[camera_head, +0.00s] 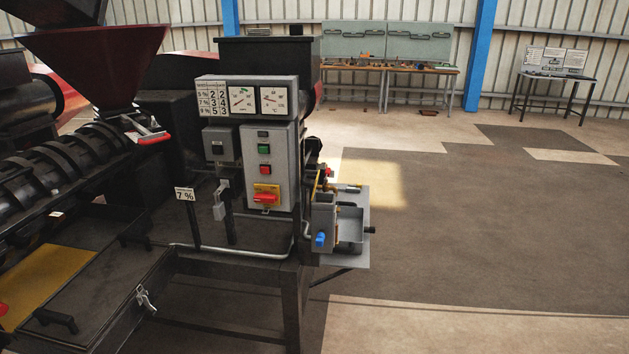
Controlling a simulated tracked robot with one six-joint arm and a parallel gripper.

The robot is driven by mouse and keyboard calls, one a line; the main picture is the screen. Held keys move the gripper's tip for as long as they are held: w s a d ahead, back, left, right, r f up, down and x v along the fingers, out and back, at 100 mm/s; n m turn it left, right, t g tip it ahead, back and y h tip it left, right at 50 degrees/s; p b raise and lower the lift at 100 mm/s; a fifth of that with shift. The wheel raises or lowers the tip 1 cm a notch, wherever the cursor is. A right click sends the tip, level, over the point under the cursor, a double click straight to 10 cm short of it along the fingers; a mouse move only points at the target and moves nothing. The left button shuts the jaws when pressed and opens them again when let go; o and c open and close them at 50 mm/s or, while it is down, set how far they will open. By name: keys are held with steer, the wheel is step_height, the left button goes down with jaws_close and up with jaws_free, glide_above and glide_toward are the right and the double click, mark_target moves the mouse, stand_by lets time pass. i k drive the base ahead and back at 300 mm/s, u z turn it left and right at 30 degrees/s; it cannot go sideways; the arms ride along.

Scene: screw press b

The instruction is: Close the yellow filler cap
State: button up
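A small yellow fitting (348,188) shows at the back of the grey side unit (362,255) on the right end of the press. It is too small to tell whether this is the yellow filler cap, or whether it is open or closed. The unit also carries a blue knob (320,239) on its front and a dark recessed tray. My gripper is not in this view.
The grey control box (283,137) has green and red buttons and a red-yellow switch (266,194). The screw (60,175) and red hopper (95,65) fill the left. Open floor (480,240) lies to the right.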

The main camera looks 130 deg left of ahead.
mark_target(305, 176)
steer(key=u, duration=0.1)
steer(key=k, duration=0.8)
steer(key=u, duration=4.35)
